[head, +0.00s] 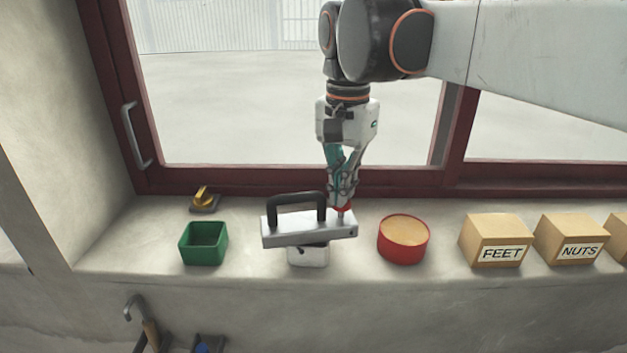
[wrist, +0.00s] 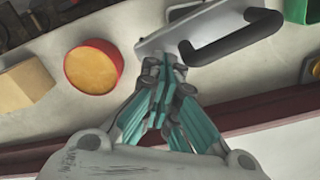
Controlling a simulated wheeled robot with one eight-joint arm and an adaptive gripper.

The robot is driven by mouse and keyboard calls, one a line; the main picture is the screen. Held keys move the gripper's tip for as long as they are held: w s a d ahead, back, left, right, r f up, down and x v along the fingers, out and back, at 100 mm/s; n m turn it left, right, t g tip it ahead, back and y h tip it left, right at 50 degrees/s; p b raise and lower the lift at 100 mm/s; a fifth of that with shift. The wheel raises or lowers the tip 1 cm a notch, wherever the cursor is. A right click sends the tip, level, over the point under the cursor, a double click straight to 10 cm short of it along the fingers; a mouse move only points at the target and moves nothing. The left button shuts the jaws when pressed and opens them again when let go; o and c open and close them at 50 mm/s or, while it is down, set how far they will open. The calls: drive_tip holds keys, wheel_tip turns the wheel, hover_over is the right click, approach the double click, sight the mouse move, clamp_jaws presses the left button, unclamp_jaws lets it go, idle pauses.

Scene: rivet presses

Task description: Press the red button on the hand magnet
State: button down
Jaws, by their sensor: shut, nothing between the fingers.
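The hand magnet, a light grey bar (head: 290,232) with a black handle (head: 297,198), rests over a small white block (head: 308,254) on the sill. In the wrist view, its bar (wrist: 183,32) and black handle (wrist: 236,36) lie beyond the fingertips. My gripper (head: 342,206) is shut and empty, pointing down at the right end of the bar. A bit of red, the button (head: 345,208), shows right at the fingertips. In the wrist view, my gripper (wrist: 163,66) hides the button. I cannot tell whether it is pressed down.
A green open box (head: 204,262) stands left of the magnet, with a yellow knob (head: 204,198) behind it. A round red tin (head: 402,252) with a tan top stands to the right. Boxes marked FEET (head: 495,242) and NUTS (head: 570,241) follow. A dark red window frame runs behind.

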drive_tip(key=shift+f+b, duration=0.3)
drive_tip(key=shift+f, duration=0.35)
drive_tip(key=shift+r, duration=0.1)
drive_tip(key=shift+r+p, duration=2.35)
drive_tip(key=shift+r, duration=1.15)
